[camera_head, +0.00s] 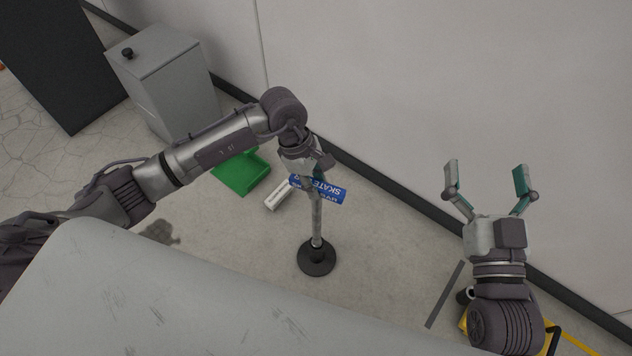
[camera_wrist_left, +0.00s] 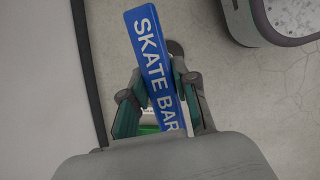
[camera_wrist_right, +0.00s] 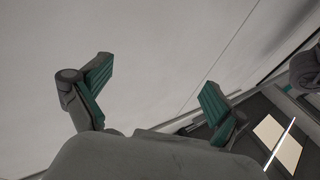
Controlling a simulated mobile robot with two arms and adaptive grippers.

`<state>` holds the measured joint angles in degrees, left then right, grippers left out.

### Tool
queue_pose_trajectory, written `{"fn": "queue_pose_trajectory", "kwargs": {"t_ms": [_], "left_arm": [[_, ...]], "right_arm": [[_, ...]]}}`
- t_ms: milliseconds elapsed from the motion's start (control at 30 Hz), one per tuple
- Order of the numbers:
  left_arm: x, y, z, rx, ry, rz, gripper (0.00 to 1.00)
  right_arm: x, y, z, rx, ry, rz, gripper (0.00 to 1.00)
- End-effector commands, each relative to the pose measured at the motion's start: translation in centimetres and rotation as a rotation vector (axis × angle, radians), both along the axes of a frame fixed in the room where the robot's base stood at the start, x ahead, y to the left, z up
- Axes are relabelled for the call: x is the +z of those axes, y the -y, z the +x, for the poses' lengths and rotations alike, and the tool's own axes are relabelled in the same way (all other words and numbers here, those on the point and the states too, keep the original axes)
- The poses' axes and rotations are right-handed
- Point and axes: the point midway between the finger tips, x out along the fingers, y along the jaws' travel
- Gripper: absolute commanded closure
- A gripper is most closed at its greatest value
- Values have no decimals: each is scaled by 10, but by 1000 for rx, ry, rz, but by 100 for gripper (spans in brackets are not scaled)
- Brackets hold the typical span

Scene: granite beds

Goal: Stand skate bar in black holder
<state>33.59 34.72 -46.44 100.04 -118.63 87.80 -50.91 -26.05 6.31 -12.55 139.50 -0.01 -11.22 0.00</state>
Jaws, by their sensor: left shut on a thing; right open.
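The skate bar is a blue sign with white "SKATE BAR" lettering (camera_head: 328,191), tilted in the head view. My left gripper (camera_head: 311,176) is shut on it; in the left wrist view the blue sign (camera_wrist_left: 150,55) passes between the fingers. The black holder (camera_head: 317,258) is a round base on the floor, below the left gripper. A grey post runs up from the holder toward the sign and gripper; I cannot tell whether post and sign are joined. My right gripper (camera_head: 487,176) is open and empty, far to the right.
A green bin (camera_head: 240,176) and a small white box (camera_head: 278,196) lie left of the post. A grey cabinet (camera_head: 165,80) stands at back left. A pale wall (camera_head: 400,90) runs behind. A large pale surface (camera_head: 190,300) fills the front left. Yellow equipment (camera_head: 466,322) is at lower right.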

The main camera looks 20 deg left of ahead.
Motion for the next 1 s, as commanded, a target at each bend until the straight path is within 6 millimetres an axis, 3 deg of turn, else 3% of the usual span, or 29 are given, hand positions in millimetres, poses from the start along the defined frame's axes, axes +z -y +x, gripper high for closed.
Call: {"fn": "queue_pose_trajectory", "kwargs": {"t_ms": [600,1000], "left_arm": [[-5,0,1,0,3,-2,100],[-5,0,1,0,3,-2,100]], "right_arm": [[24,-2,-4,9,135,35,3],[28,-3,-5,11,155,44,3]]}}
